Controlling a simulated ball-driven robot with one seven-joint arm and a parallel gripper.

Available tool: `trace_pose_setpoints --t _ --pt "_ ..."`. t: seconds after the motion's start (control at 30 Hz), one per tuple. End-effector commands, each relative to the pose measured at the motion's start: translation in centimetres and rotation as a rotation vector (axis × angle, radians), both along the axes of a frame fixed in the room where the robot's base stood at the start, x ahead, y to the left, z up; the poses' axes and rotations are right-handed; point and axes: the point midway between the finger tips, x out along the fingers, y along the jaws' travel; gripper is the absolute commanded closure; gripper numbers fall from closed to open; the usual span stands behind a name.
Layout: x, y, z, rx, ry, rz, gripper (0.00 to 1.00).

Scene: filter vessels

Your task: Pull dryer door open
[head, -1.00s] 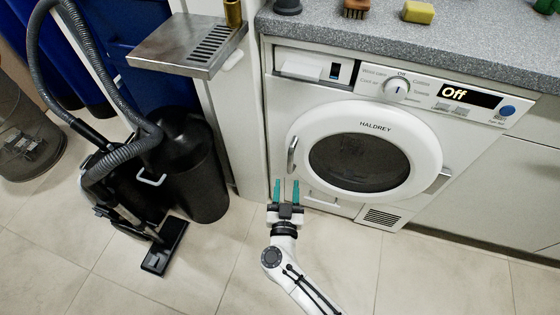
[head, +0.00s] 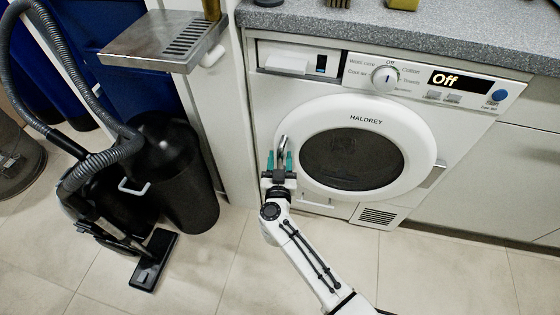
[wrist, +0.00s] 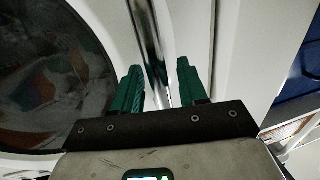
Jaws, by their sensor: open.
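The white dryer (head: 290,90) stands under the grey counter, and its round door (head: 316,187) with a dark window looks shut. The door's metal handle (head: 282,151) is at the left side of the door. In the wrist view the shiny handle (wrist: 150,40) runs upright between the two green fingers. My gripper (head: 279,161) is open at the handle, one finger on each side of it; it also shows in the wrist view (wrist: 158,88). I cannot tell whether a finger touches the handle. The display (head: 460,80) reads Off.
A black bin (head: 180,180) and a vacuum cleaner (head: 95,205) stand on the floor to the left. A metal drip tray (head: 150,40) juts out at upper left. The tiled floor (head: 430,280) before the dryer is clear.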

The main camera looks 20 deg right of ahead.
Motion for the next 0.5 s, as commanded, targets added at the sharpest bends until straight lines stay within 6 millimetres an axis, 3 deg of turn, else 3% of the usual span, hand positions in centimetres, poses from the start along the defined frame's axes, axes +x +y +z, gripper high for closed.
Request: trace_pose_setpoints --t 0.23,0.5 --pt "0.03 -0.03 0.02 0.000 0.000 0.000 0.59" --pt "0.02 -0.03 0.02 0.000 0.000 0.000 0.84"
